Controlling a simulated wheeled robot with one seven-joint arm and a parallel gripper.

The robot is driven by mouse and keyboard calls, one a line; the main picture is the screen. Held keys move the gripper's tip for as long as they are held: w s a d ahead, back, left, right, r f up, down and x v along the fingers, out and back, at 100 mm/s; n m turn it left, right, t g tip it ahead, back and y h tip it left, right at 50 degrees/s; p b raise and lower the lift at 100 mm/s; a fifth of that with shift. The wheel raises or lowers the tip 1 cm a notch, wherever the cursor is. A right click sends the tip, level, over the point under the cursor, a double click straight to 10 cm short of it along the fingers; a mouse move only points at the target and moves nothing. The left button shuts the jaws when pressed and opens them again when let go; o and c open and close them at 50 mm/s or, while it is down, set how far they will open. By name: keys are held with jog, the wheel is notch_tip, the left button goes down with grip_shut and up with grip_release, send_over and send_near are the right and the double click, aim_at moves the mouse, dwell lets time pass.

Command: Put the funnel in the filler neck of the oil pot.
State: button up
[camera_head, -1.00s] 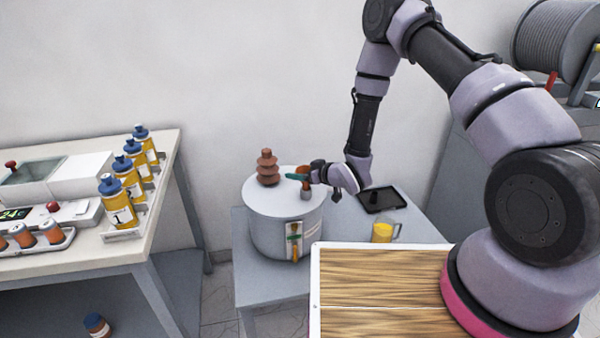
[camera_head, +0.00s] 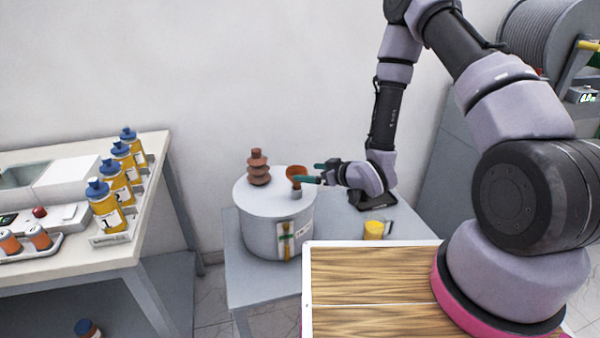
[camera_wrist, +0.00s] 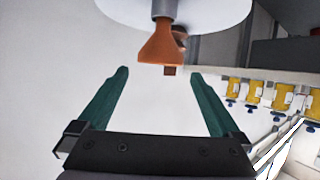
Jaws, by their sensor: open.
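The oil pot (camera_head: 268,232) is a grey drum with a brown ribbed bushing (camera_head: 259,168) on its lid. The orange funnel (camera_head: 296,173) stands upright on the lid, its stem going into the grey filler neck (camera_head: 297,192). In the wrist view the funnel (camera_wrist: 160,46) lies ahead of the fingertips, its stem in the neck (camera_wrist: 164,8) above the pale lid (camera_wrist: 205,14). My gripper (camera_head: 316,173) is just right of the funnel, its green fingers open. In the wrist view my gripper (camera_wrist: 160,72) has nothing between its fingers.
The pot stands on a grey table (camera_head: 245,285) with a yellow-filled jug (camera_head: 375,230) at right. A bench at left holds several yellow bottles (camera_head: 107,210). Bare wall is behind the pot.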

jog(key=w+d+r+m+h, duration=0.2)
jog(key=d+r+m+h, duration=0.15)
jog(key=d+r, duration=0.75)
jog(key=w+d+r+m+h, duration=0.1)
jog(key=d+r+m+h, duration=0.35)
jog(key=r, duration=0.95)
jog(key=s+d+r+m+g+h, duration=0.1)
jog(key=s+d+r+m, duration=0.2)
jog(key=s+d+r, duration=0.6)
jog(key=s+a+r+m, duration=0.1)
jog(key=s+r, duration=0.2)
jog(key=s, duration=0.4)
jog(key=s+a+r+m+g+y, duration=0.1)
jog(key=s+r, duration=0.3)
jog(key=s, duration=0.4)
jog(key=shift+s+a+r, duration=0.15)
jog(key=shift+a+r, duration=0.05)
